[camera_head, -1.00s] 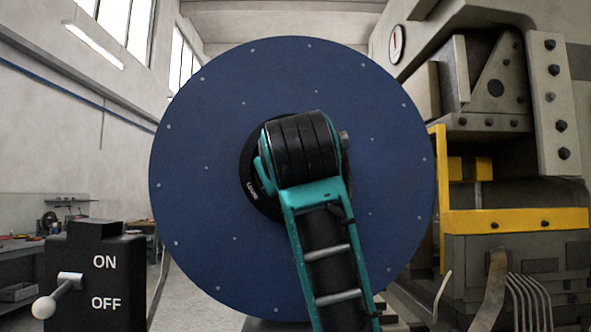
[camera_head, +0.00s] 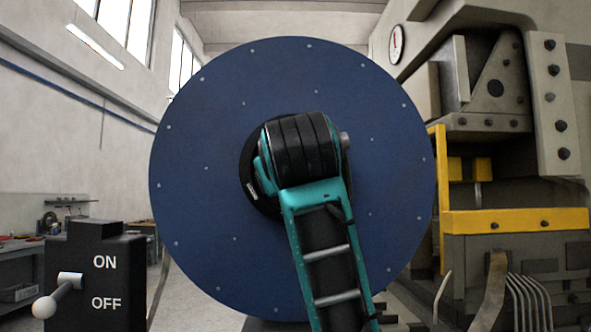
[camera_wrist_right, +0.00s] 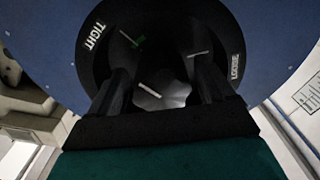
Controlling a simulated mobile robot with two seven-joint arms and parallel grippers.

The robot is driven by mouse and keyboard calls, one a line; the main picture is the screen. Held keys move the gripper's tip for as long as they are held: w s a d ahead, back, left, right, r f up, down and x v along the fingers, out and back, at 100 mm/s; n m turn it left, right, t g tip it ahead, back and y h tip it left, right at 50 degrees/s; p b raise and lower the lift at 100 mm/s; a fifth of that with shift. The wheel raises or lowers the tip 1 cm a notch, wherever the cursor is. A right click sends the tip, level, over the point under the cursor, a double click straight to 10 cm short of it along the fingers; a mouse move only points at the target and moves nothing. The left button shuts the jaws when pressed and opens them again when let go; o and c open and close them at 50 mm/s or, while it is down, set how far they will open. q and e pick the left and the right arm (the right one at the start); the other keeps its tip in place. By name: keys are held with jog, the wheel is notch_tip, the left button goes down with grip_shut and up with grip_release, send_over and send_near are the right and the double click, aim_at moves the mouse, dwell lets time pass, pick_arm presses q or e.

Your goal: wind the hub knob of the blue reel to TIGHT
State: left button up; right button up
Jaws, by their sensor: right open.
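The blue reel (camera_head: 215,120) stands upright in the head view. My right arm covers most of its black hub (camera_head: 250,190). In the right wrist view the hub plate (camera_wrist_right: 180,20) bears TIGHT (camera_wrist_right: 97,35) at upper left and LOOSE (camera_wrist_right: 236,66) at right. The grey lobed hub knob (camera_wrist_right: 172,96) has a white line slanting from upper left to lower right. My right gripper (camera_wrist_right: 163,75) is open, one dark finger on each side of the knob. Finger contact cannot be told. My left gripper is out of view.
A black switch box (camera_head: 100,275) with a white-balled lever stands at lower left. A large grey machine with a yellow guard (camera_head: 515,220) stands close at right. A workbench (camera_head: 20,248) is at far left.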

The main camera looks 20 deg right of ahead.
jog(key=b+v, duration=0.1)
jog(key=v, duration=1.2)
jog(key=shift+b, duration=0.4)
